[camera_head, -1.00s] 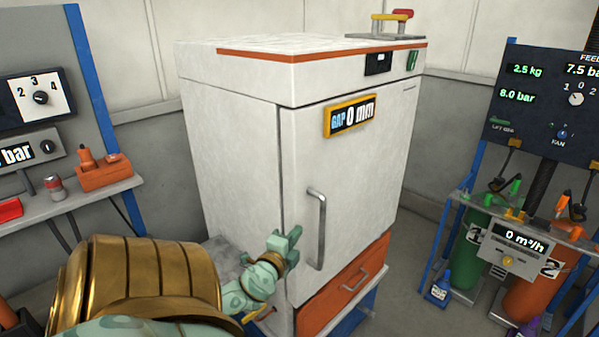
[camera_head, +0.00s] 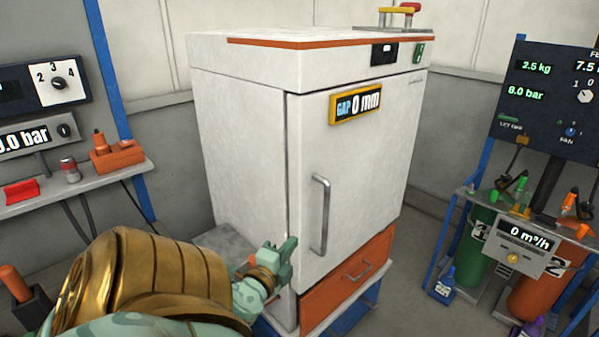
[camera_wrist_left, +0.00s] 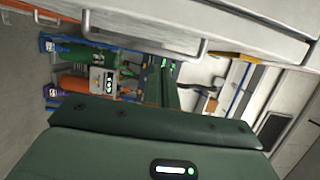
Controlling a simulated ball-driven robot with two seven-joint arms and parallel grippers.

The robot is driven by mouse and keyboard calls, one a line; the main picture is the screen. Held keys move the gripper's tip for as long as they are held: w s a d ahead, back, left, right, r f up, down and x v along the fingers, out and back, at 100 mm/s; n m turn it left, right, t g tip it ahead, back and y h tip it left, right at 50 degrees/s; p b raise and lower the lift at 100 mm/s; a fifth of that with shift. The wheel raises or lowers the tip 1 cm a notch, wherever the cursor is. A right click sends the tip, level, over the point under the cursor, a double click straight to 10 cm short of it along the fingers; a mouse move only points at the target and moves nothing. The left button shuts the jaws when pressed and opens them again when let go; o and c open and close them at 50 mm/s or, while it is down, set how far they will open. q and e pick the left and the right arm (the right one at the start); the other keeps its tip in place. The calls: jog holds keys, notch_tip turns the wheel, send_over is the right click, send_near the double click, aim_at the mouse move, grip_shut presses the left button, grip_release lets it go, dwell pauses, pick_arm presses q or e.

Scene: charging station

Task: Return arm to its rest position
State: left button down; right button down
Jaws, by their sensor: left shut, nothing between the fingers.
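My left arm comes in from the lower left in the head view. Its gripper (camera_head: 287,254) is shut and empty, in front of the lower left part of the white cabinet door (camera_head: 355,190), left of the door's handle (camera_head: 320,215). I cannot tell whether it touches the cabinet. The door is closed, and the label on it reads "GAP 0 mm" (camera_head: 356,103). In the left wrist view, the green gripper body (camera_wrist_left: 130,150) fills the bottom, and the cabinet (camera_wrist_left: 250,22) runs across the top. My right gripper is in neither view.
An orange drawer (camera_head: 350,275) sits under the door. A shelf (camera_head: 75,190) with a can (camera_head: 70,170) and an orange holder (camera_head: 117,156) stands at left. At right, a blue rack holds a green cylinder (camera_head: 476,240) and an orange cylinder (camera_head: 535,295). Floor shows between cabinet and rack.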

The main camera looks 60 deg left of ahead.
pick_arm(q)
jog(key=shift+s+d, duration=0.3)
jog(key=shift+s, duration=0.15)
jog(key=shift+a, duration=0.1)
